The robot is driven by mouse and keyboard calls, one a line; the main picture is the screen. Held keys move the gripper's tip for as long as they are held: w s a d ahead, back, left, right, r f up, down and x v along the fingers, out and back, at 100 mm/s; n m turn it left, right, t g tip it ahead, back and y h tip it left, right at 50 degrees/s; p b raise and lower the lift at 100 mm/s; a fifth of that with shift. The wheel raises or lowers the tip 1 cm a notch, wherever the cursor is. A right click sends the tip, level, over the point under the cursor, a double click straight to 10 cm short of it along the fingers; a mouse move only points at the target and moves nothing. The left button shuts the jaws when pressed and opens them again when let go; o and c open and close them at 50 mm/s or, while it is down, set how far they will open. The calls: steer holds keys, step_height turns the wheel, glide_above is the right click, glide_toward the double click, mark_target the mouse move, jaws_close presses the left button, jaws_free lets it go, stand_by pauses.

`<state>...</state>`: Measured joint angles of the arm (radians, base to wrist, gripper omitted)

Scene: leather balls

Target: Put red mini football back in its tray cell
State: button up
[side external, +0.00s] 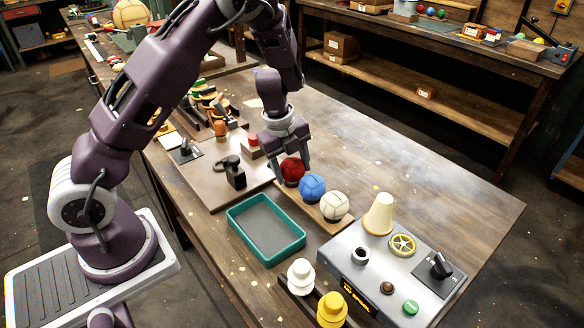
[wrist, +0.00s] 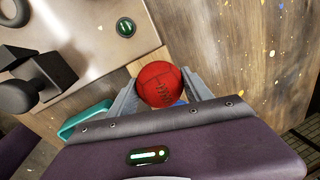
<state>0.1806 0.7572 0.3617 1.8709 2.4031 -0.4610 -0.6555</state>
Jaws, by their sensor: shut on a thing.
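The red mini football (side external: 292,170) is held between the two fingers of my gripper (side external: 290,171). It also shows in the wrist view (wrist: 160,84), with a grey finger on each side. It is at the far end of a row with a blue ball (side external: 312,187) and a white ball (side external: 335,206), which sit on a narrow wooden tray (side external: 312,211). The red ball is close beside the blue one, over or at the tray's far end. I cannot tell whether it touches the tray; its underside and cell are hidden.
A teal open bin (side external: 234,221) stands left of the ball tray. A grey control box (side external: 366,285) with a cream cone (side external: 380,214) is at the front right. A board with a black clamp-like object (side external: 235,178) lies to the left. The table's right back is clear.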

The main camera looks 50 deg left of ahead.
steer(key=shift+f, duration=0.2)
steer(key=o, duration=1.6)
